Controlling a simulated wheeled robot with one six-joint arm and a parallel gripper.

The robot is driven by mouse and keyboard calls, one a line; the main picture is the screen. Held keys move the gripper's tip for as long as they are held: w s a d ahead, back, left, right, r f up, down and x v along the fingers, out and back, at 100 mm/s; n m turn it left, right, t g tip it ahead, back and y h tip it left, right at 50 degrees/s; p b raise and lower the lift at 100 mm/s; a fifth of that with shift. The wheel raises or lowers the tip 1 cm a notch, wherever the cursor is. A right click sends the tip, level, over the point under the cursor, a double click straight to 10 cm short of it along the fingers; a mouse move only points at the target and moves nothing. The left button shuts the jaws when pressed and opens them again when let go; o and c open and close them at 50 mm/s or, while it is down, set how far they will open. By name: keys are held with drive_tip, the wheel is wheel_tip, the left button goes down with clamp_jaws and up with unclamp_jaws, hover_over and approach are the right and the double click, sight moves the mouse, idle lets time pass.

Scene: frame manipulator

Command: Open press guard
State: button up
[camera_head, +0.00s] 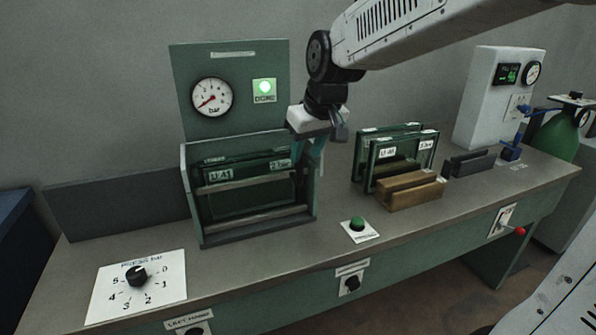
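The press (190,190) stands at the left of the bench, with a green back panel carrying a gauge and a lit green lamp (264,87). Its front has a guard with horizontal grey bars (250,181). A dark green framed plate with a label reading like "LF-A5" (221,175) shows behind the upper bar. My gripper (308,150) points down at the upper right corner of the press. Its fingers are partly hidden by its own body, so I cannot tell their opening or whether they touch the press.
A green button (357,224) sits on the bench front. A numbered dial (136,276) is at front left. A white gauge box (488,95) and green cylinder (560,135) are at right.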

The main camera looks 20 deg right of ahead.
sight(298, 171)
drive_tip(key=shift+w+a+f, duration=0.1)
drive_tip(key=shift+w+f, duration=0.15)
drive_tip(key=shift+w, duration=0.15)
drive_tip(key=x, duration=0.7)
drive_tip(key=shift+f, duration=0.15)
clamp_jaws()
